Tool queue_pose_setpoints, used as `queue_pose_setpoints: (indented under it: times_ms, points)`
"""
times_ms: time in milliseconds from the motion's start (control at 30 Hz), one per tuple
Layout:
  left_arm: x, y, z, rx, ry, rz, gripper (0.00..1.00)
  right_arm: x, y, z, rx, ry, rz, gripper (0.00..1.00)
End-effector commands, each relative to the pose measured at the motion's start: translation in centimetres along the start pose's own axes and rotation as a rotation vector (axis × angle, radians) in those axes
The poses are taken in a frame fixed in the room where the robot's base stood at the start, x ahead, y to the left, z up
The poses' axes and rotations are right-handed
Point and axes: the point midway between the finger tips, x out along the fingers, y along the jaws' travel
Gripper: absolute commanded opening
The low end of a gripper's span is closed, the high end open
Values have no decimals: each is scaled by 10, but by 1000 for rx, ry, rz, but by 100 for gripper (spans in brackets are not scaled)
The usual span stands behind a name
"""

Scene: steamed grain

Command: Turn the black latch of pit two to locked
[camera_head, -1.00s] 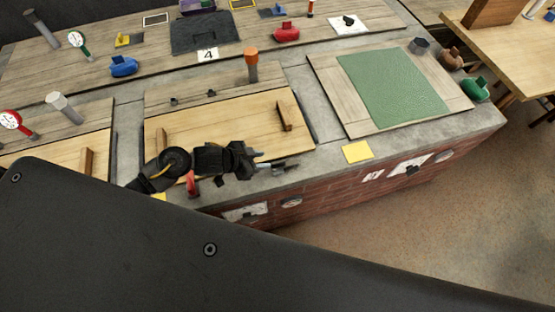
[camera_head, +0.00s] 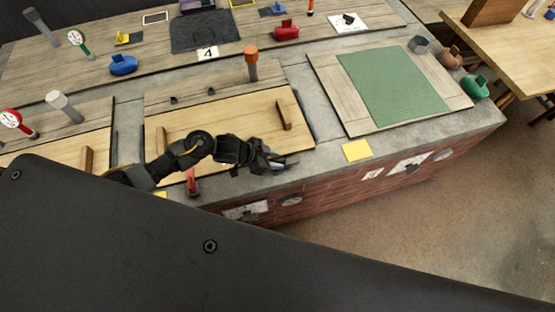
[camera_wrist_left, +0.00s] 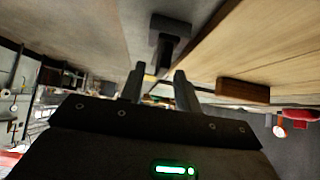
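A black latch (camera_wrist_left: 171,36) with a dark bar and a block stands on the grey surface beside a wooden lid in the left wrist view. It lies just beyond my left gripper's fingertips, apart from them as far as I can tell. My left gripper (camera_wrist_left: 158,78) has its two fingers spread with nothing between them. In the head view my left gripper (camera_head: 284,163) is over the front concrete edge by the middle pit's wooden lid (camera_head: 225,125). I cannot make out the latch there. My right gripper is out of view.
The lid has wooden handles (camera_head: 284,113); one also shows in the left wrist view (camera_wrist_left: 243,91). A red object (camera_head: 193,183) is below my left forearm. A yellow card (camera_head: 356,151) and a green-covered board (camera_head: 395,85) lie to the right. An orange-topped post (camera_head: 251,63) stands behind.

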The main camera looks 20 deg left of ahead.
Motion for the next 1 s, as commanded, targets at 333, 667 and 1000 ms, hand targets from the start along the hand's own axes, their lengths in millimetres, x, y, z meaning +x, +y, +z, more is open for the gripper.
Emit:
queue_pose_setpoints:
  times_ms: [333,667,1000]
  points:
    - [21,0,0,2,0,-1,33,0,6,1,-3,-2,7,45]
    - [20,0,0,1,-1,-1,13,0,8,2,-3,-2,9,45]
    - [18,-2,3,1,-2,-1,0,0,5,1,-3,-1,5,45]
